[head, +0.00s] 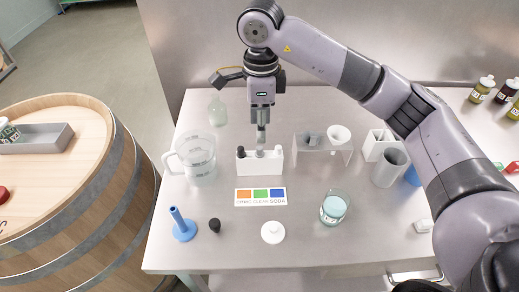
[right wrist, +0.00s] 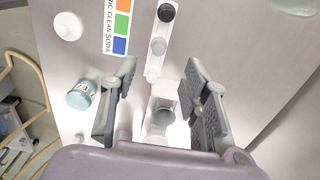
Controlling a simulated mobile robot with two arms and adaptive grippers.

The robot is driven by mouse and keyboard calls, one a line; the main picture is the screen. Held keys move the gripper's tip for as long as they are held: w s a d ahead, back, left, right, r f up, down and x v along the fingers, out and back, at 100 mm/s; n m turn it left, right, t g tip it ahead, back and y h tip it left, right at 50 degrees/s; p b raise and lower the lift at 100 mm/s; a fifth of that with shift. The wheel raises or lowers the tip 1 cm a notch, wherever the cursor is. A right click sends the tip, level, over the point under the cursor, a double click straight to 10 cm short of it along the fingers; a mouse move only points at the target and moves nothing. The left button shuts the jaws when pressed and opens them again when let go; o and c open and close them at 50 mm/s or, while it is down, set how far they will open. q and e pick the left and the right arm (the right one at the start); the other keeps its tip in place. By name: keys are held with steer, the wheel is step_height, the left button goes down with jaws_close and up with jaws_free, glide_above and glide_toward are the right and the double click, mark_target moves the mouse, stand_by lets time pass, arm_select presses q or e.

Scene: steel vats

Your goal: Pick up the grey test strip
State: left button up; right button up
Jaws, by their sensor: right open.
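I cannot clearly make out a strip shape. A small grey round-topped piece (head: 260,153) stands in the middle of a white rack (head: 260,168), between a black one and a pale one. It also shows in the right wrist view (right wrist: 158,45). My right gripper (head: 262,138) reaches down just above the rack and partly hides its middle. In the right wrist view, the fingers of my right gripper (right wrist: 157,75) are apart, with nothing between them that I can see held. My left gripper is not in view.
A colour card (head: 260,197) lies in front of the rack. A clear jug (head: 193,160) stands left, a clear stand with a white funnel (head: 339,136) right. A teal-filled jar (head: 333,209), white lid (head: 273,232), black stopper (head: 214,225) and blue stand (head: 184,228) are nearer.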

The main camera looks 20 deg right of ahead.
mark_target(260, 147)
steer(key=shift+f, duration=0.75)
step_height(260, 147, down, 5)
steer(key=p, duration=0.2)
steer(key=shift+s+a+r+p, duration=0.1)
steer(key=shift+a+p, duration=0.05)
steer(key=shift+p, duration=0.15)
steer(key=shift+f, duration=0.35)
steer(key=shift+c, duration=0.2)
steer(key=c, duration=0.7)
